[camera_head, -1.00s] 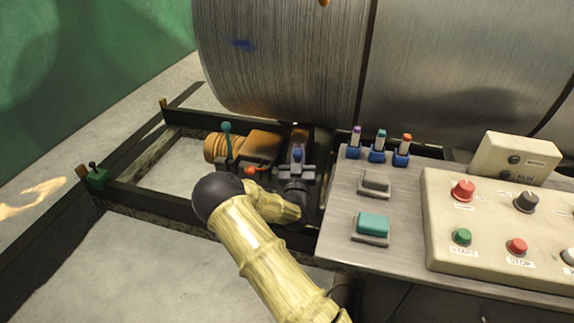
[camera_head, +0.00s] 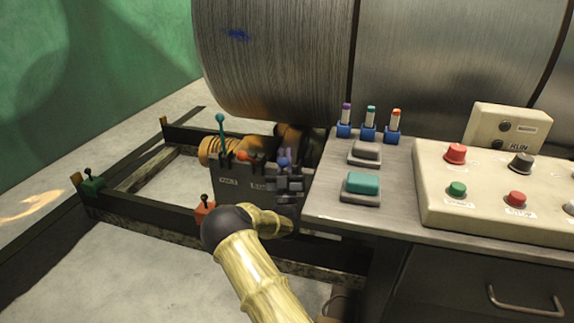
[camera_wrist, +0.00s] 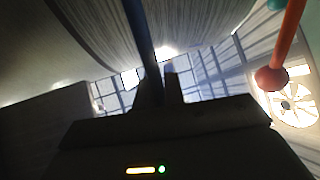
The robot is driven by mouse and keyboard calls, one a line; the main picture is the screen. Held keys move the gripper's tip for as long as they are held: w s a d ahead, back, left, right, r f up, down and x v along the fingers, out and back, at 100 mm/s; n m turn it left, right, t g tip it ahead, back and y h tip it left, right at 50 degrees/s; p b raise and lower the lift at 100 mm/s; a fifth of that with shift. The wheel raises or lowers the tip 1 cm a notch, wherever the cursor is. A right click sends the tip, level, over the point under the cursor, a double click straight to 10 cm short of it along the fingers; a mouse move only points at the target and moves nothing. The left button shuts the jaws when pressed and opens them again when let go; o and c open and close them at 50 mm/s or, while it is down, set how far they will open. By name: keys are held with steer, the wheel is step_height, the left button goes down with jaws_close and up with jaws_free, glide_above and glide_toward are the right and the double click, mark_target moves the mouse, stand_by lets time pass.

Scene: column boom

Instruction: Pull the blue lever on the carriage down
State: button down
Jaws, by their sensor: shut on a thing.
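The carriage (camera_head: 228,186) is a dark labelled box under the large drum in the head view. The blue lever's round knob (camera_head: 283,161) shows at its right side, just above my gripper (camera_head: 286,178). In the wrist view the blue lever (camera_wrist: 139,38) is a dark blue rod running up from between the fingers of my gripper (camera_wrist: 160,82). My gripper is shut on the lever. A teal lever (camera_head: 221,128) stands upright on the carriage's left, and an orange-red lever (camera_head: 242,156) is between them. The lower end of the blue lever is hidden.
A steel console (camera_head: 330,207) with coloured switches and push buttons stands close to my gripper's right. A red block (camera_head: 204,212) with a small lever sits on the dark frame beside my arm. A green block (camera_head: 92,186) is at far left.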

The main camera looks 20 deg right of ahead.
steer(key=shift+s+a+r, duration=0.1)
steer(key=shift+a+r, duration=0.1)
steer(key=shift+a, duration=0.15)
steer(key=c, duration=1.7)
jaws_free()
steer(key=shift+o, duration=1)
steer(key=shift+s+r, duration=0.15)
steer(key=shift+s, duration=0.1)
steer(key=shift+d+f, duration=0.15)
steer(key=shift+f, duration=0.05)
steer(key=p+v, duration=0.1)
steer(key=v, duration=1.6)
steer(key=shift+f+p, duration=0.2)
steer(key=shift+p, duration=0.1)
